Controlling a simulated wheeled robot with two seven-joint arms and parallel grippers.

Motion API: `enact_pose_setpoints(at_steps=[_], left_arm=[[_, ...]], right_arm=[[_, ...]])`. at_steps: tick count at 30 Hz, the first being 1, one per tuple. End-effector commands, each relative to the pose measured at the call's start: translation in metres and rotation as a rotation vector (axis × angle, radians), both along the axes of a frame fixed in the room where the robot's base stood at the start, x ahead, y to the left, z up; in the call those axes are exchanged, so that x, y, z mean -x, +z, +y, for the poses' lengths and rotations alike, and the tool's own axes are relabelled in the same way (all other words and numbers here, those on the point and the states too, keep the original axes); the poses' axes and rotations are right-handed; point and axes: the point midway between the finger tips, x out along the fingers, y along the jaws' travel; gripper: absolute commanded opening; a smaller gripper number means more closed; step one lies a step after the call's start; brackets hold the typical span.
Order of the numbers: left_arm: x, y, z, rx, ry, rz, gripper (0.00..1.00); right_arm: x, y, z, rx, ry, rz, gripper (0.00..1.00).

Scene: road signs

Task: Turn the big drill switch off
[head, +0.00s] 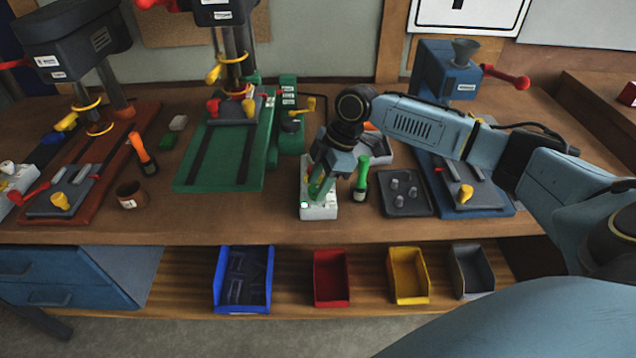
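The gripper covers most of the box's top, so the switch position and finger gap are hidden. Another drill press (80,55) with a rust-brown base stands at the left. A second pale box (14,178) with a red part lies beside it, cut by the picture edge. My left gripper is not in view.
A green-handled tool (362,178) stands close right of my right gripper. A dark tray (404,192) and a blue machine (445,75) are further right. An orange-handled tool (144,155) and brown cup (130,194) are left. Coloured bins, including a red one (331,292), sit below.

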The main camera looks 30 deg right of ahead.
Motion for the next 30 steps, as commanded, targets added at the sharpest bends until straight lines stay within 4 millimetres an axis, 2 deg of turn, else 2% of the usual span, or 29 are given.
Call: enact_pose_setpoints(at_steps=[4,11,19,26,30], left_arm=[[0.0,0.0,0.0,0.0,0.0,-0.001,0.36],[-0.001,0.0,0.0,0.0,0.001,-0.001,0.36],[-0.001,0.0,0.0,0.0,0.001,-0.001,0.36],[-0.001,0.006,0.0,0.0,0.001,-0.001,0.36],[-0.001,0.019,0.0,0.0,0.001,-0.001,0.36]], right_arm=[[-0.001,-0.007,0.002,0.0,0.0,0.0,0.39],[-0.001,-0.007,0.003,0.0,0.0,-0.001,0.39],[-0.001,-0.007,0.003,0.0,0.0,0.0,0.08],[0.0,-0.006,0.003,0.001,-0.02,0.001,0.08],[0.001,-0.004,0.003,0.0,-0.071,0.003,0.08]])
